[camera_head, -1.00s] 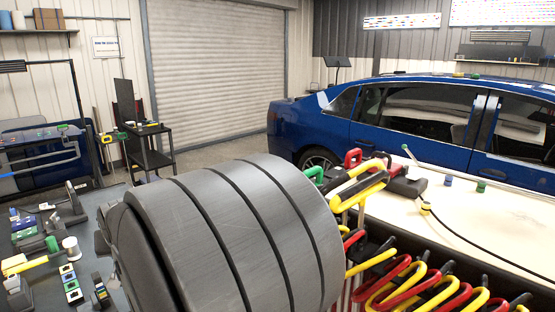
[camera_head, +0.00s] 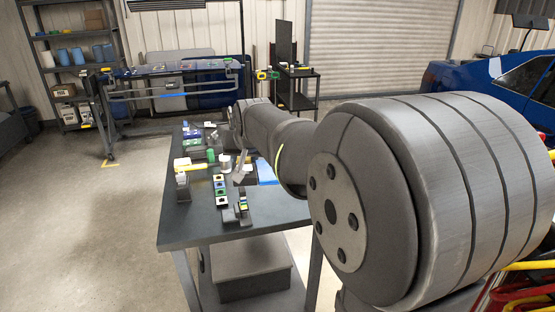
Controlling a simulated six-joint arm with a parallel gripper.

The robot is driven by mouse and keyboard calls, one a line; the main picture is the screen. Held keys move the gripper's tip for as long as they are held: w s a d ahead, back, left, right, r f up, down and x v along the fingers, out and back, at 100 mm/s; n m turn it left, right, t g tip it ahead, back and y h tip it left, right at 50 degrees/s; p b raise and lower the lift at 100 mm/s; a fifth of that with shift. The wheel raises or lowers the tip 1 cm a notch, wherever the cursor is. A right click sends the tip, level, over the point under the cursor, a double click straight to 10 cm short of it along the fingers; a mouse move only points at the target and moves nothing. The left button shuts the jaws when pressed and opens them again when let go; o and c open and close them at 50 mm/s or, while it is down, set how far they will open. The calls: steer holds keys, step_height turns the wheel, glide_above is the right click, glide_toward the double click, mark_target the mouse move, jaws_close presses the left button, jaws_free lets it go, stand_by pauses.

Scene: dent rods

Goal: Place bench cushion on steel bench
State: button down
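The steel bench appears to be the dark grey workbench (camera_head: 280,207) left of centre, with metal legs and a lower shelf. Small tools and parts lie along its top. I cannot identify the bench cushion with certainty. A flat blue piece (camera_head: 267,171) lies on the bench beside my arm, partly hidden by it, and I cannot tell whether it is the cushion. My arm reaches over the bench's right side and covers part of its top. My gripper cannot be made out, so I cannot see whether it holds anything.
A grey box (camera_head: 250,272) sits on the bench's lower shelf. Shelving (camera_head: 68,55) is at the back left. A blue car (camera_head: 490,85) is at the right. The floor (camera_head: 85,220) at left is clear.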

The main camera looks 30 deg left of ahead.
steer(key=s+a+n+g+y, duration=0.1)
steer(key=s+a+n+g, duration=0.15)
steer(key=s+a, duration=0.65)
steer(key=s+a+n+g+y, duration=0.1)
steer(key=s+a+n, duration=0.35)
steer(key=a, duration=0.75)
steer(key=shift+m, duration=0.6)
steer(key=shift+s+a+f, duration=0.1)
steer(key=shift+s+f, duration=0.15)
steer(key=shift+f, duration=3.05)
steer(key=shift+s+d+f, duration=0.1)
steer(key=shift+s+f, duration=0.2)
steer(key=shift+f, duration=2.95)
steer(key=shift+s+a+f, duration=0.1)
steer(key=shift+s+f, duration=0.15)
steer(key=shift+f, duration=3.05)
steer(key=shift+f, duration=0.45)
steer(key=c, duration=0.9)
jaws_free()
steer(key=v, duration=1.7)
steer(key=shift+s+r, duration=0.15)
steer(key=shift+s, duration=0.05)
